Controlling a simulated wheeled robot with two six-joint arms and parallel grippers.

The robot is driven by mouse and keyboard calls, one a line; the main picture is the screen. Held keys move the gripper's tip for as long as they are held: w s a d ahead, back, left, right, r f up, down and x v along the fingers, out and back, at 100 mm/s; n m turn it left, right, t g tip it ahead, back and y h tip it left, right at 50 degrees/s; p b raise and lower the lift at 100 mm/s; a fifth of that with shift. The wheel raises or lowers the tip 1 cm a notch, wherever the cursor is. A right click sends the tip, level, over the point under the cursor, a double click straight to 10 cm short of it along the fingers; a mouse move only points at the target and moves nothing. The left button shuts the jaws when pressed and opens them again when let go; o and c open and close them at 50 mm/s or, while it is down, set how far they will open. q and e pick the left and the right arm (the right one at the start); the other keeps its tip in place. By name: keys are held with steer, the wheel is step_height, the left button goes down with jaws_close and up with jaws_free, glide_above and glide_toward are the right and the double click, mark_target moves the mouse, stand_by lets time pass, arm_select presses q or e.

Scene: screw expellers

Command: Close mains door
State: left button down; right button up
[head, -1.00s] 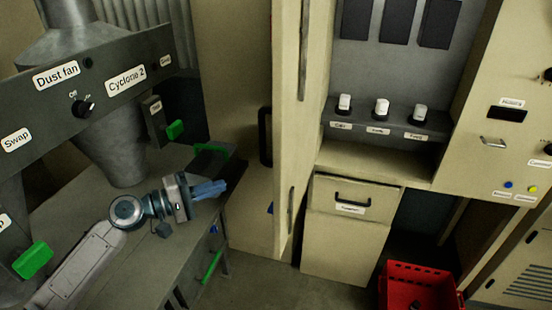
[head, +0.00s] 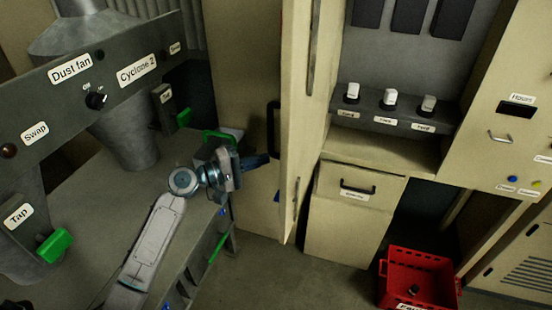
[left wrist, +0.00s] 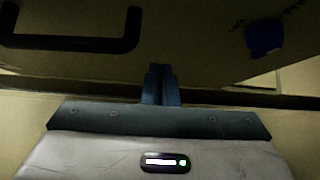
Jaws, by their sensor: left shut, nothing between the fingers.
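The beige mains door (head: 297,120) stands open, seen nearly edge-on in the middle of the head view. A black bar handle (head: 272,130) and a blue knob (head: 277,197) show at its left side. In the left wrist view, the handle (left wrist: 75,42) is at upper left and the blue knob (left wrist: 265,38) at upper right. My left gripper (head: 260,160) is shut and empty, left of the door, with its fingers pointing towards it. Its fingertips (left wrist: 160,70) appear close to the beige surface; I cannot tell whether they touch. My right gripper is out of view.
The open cabinet (head: 390,155) right of the door holds several white-topped switches. A red crate (head: 440,268) stands on the floor at lower right. A grey bench (head: 95,215) with green handles lies below my left arm. Some floor is clear below the door.

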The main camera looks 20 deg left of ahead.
arm_select(q)
steer(key=d+p, duration=0.1)
steer(key=d, duration=0.3)
steer(key=shift+w+d+p, duration=0.15)
steer(key=shift+d+p, duration=0.15)
steer(key=shift+p, duration=0.1)
